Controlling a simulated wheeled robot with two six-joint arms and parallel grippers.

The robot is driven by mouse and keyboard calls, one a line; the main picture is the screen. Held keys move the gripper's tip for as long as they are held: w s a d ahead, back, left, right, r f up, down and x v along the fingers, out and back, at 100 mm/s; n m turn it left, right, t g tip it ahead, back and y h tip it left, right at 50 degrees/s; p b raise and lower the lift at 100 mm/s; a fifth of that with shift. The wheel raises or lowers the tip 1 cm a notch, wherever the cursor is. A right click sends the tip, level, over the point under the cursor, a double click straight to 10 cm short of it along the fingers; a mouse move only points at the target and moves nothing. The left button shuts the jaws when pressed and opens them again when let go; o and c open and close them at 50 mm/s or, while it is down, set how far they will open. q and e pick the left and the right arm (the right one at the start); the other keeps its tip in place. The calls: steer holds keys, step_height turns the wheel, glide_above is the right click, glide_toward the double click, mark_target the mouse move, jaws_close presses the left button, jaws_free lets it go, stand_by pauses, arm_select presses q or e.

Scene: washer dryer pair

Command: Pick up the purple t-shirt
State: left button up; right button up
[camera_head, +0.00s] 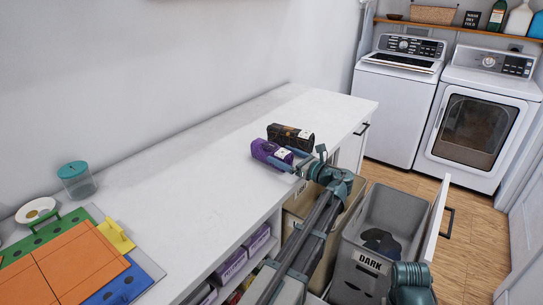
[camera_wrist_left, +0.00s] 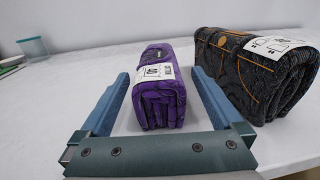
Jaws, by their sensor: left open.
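The purple t-shirt (camera_head: 266,152) is a folded bundle with a white label, lying on the white counter (camera_head: 190,165). A dark folded t-shirt with orange lines (camera_head: 290,138) lies right beside it. My left gripper (camera_head: 289,158) reaches in over the counter's front edge. In the left wrist view the purple t-shirt (camera_wrist_left: 160,90) sits between the two open blue fingers, toward their tips, with a gap on each side. The dark bundle (camera_wrist_left: 255,75) is just outside the right finger. My right gripper cannot be made out.
An open drawer with a grey bin labelled DARK (camera_head: 368,262) stands below the counter at the right. A glass jar (camera_head: 76,181) and a colourful board (camera_head: 75,265) are at the left. A washer (camera_head: 402,95) and dryer (camera_head: 480,115) stand behind. The counter's middle is clear.

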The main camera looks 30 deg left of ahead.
arm_select(q)
steer(key=a, duration=0.3)
steer(key=shift+w+a+f, duration=0.15)
steer(key=shift+w+a, duration=0.1)
steer(key=shift+a, duration=0.1)
steer(key=c, duration=1.5)
